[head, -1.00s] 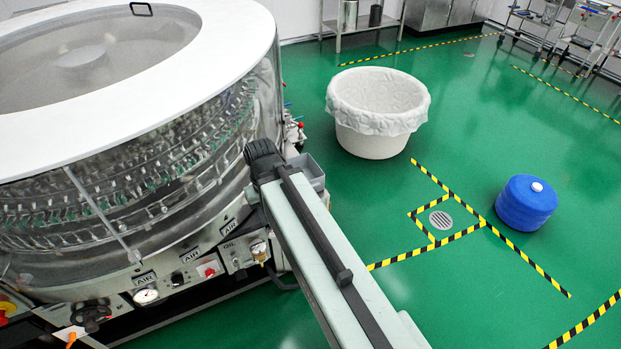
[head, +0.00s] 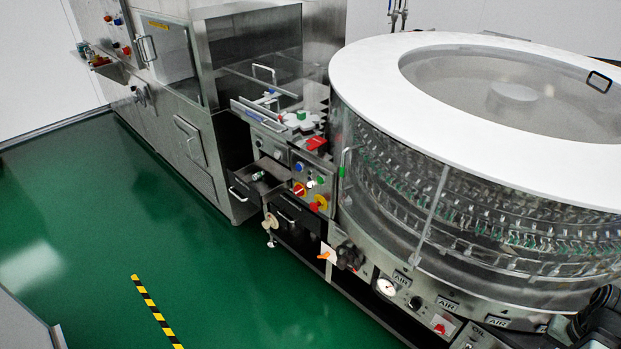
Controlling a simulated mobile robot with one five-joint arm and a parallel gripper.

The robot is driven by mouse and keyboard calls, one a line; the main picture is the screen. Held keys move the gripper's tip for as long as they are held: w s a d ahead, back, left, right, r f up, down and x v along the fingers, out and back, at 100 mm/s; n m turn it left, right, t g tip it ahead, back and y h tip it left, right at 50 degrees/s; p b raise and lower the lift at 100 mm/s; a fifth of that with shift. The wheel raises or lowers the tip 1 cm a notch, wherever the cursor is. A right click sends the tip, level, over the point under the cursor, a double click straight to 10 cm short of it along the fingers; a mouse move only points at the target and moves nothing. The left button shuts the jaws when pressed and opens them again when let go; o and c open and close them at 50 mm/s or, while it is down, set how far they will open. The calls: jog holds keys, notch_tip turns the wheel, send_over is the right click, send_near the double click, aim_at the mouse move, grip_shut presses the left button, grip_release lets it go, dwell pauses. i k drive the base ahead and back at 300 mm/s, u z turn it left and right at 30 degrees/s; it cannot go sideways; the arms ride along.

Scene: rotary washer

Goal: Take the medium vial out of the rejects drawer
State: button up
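An open drawer (head: 270,187) sticks out of the front of the machine, left of the coloured control knobs, and is likely the rejects drawer; no label is readable. A small glassy, greenish item (head: 258,176) lies in it, apparently one or more vials. It is too small to tell its size or number. A black part of my arm shows at the lower right edge, well away from the drawer. My gripper's fingers are not in view.
A shut drawer (head: 298,213) sits below and right of the open one. The round washer (head: 350,80) fills the right side; a steel cabinet (head: 190,150) stands left. Green floor (head: 170,240) in front is clear, with a striped tape line (head: 156,312).

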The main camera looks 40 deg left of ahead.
aim_at(259, 175)
jog(key=u, duration=1.75)
jog(key=k, duration=0.65)
jog(key=u, duration=0.3)
jog(key=i, duration=0.95)
jog(key=z, duration=0.05)
